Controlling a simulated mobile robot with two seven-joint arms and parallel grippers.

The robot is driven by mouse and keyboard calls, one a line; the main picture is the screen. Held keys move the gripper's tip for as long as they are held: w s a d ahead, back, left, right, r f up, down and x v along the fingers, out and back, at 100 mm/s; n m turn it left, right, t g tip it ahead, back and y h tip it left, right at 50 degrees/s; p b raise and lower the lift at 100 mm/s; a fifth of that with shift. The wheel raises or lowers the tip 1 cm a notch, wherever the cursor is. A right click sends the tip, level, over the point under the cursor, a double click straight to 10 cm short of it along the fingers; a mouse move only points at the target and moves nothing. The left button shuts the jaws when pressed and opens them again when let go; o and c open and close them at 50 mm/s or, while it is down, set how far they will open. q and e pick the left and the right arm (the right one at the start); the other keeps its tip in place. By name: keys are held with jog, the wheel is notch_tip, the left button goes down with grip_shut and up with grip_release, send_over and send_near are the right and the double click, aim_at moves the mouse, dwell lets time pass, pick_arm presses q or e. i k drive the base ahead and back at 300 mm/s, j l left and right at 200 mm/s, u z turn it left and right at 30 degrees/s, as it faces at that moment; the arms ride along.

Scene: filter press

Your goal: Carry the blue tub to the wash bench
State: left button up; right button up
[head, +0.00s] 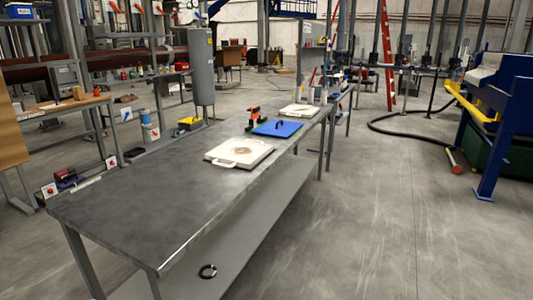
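No blue tub can be made out for certain. A flat blue piece (277,129) with a dark handle-like part lies on the long grey metal bench (130,205); it looks like a plate or lid rather than a tub. I cannot tell whether this grey bench is the wash bench. Neither of my grippers is in view.
White plates with handles lie on the bench, one near (238,152) and one far (299,110). An orange and black tool (253,118) stands beside the blue piece. A blue machine (500,110) stands right. Floor between is clear.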

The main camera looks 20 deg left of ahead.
aim_at(169, 205)
jog(key=k+j+u, duration=0.1)
jog(key=u, duration=1.1)
